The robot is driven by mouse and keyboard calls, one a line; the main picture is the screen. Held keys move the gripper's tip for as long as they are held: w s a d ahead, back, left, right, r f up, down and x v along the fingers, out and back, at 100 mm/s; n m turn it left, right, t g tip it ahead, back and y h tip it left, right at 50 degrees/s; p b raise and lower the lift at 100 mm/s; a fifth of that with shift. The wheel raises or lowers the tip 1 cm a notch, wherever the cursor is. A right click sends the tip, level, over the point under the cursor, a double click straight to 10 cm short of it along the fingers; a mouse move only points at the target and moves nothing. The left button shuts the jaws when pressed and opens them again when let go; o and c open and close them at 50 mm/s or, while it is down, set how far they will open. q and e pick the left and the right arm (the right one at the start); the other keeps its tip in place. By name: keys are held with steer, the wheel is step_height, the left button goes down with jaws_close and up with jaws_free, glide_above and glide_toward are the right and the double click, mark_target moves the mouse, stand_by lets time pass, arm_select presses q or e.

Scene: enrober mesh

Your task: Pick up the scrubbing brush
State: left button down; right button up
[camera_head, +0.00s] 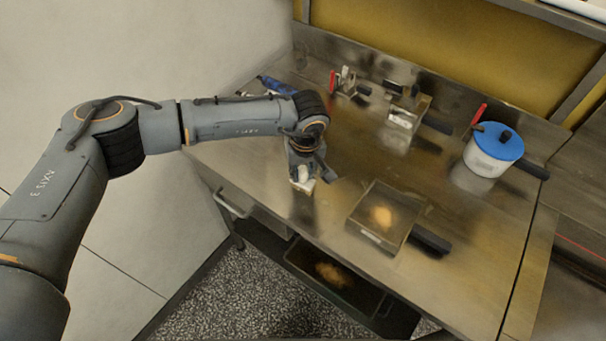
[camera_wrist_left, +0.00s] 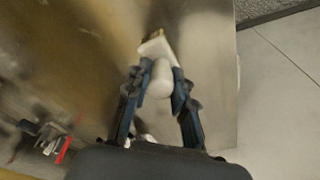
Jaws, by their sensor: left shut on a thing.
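The scrubbing brush (camera_head: 302,184) shows as a small white piece under my left gripper (camera_head: 304,172), over the left front part of the steel table. In the left wrist view the brush (camera_wrist_left: 157,50) is a pale block with a rounded white part and a darker tan far end. My left gripper (camera_wrist_left: 160,86) is shut on it, with a dark finger on each side of the rounded part. I cannot tell whether the brush touches the table. My right gripper is not in view.
A blue-lidded white pot (camera_head: 494,150) stands at the right. A metal container (camera_head: 402,117) and red-handled tools stand at the back. A dark tray (camera_head: 300,259) sits below the table's front edge.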

arm_select(q)
steer(key=shift+r, duration=0.6)
steer(key=s+d+r+b, duration=0.5)
steer(key=s+r+b, duration=0.2)
steer(key=s+r, duration=0.4)
steer(key=shift+s+r, duration=0.4)
steer(key=shift+s, duration=0.7)
steer(key=c, duration=1.7)
jaws_free()
jaws_close()
steer(key=shift+a, duration=0.1)
